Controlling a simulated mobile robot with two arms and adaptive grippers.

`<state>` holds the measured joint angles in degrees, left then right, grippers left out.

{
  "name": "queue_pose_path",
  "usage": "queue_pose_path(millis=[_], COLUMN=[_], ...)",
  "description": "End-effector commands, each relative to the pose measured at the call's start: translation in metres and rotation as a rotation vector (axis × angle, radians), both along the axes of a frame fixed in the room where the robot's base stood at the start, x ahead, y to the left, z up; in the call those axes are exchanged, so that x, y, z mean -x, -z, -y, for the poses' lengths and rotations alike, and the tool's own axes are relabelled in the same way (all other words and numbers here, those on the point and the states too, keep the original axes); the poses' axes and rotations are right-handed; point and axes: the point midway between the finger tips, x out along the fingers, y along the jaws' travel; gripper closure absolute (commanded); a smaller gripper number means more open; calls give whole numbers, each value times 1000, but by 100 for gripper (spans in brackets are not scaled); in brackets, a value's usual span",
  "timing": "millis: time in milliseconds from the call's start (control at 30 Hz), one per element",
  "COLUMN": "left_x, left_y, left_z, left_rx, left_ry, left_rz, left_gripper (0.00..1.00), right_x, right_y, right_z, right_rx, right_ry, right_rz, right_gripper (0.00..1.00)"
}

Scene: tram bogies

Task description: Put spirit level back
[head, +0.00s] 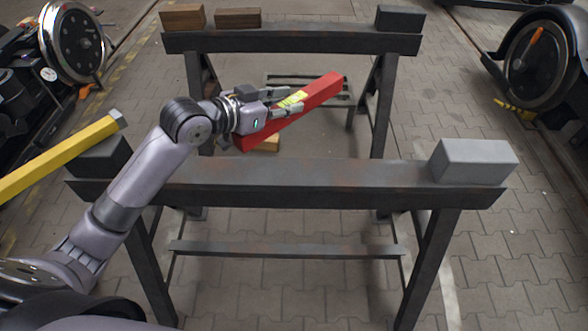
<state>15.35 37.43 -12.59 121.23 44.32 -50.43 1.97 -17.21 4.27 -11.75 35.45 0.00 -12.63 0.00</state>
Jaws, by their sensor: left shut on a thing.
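The spirit level is a red bar (319,92) with a yellow-green marked patch in its middle. My left gripper (282,103) is shut on it around that patch and holds it in the air, between the near and far trestles in the picture. The bar is slanted, its right end higher in the picture. The fingers hide part of its middle. My right gripper is not in view.
A near trestle (290,175) carries a light grey block (474,161) at right and a dark block (101,156) at left, beside a yellow bar (62,156). A far trestle (290,42) carries wooden blocks (237,18) and a dark block (399,18). Wheeled bogies (538,62) stand at both sides.

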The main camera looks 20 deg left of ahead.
Motion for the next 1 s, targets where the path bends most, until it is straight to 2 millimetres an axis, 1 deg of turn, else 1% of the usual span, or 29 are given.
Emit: queue_pose_path(millis=[67, 167, 400, 500, 600, 767, 833, 1000], left_x=[-1, -1, -1, -1, -1, -1, -1, -1], left_y=[11, 36, 101, 125, 142, 154, 162, 189], left_z=[0, 0, 0, 0, 0, 0, 0, 0], left_rx=[3, 4, 4, 5, 3, 3, 2, 3], left_ry=[-5, -6, -6, -5, -6, -4, -5, -5], left_rz=[-4, -9, -8, -7, -4, -1, -4, -4], left_gripper=[100, 100, 100, 100, 100, 100, 100, 100], right_x=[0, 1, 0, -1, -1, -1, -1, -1], right_y=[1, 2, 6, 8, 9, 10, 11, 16], right_z=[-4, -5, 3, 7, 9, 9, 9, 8], right_rx=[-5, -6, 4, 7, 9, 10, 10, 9], right_ry=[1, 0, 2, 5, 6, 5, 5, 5], right_rz=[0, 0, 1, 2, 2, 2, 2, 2], right_gripper=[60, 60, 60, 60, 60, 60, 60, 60])
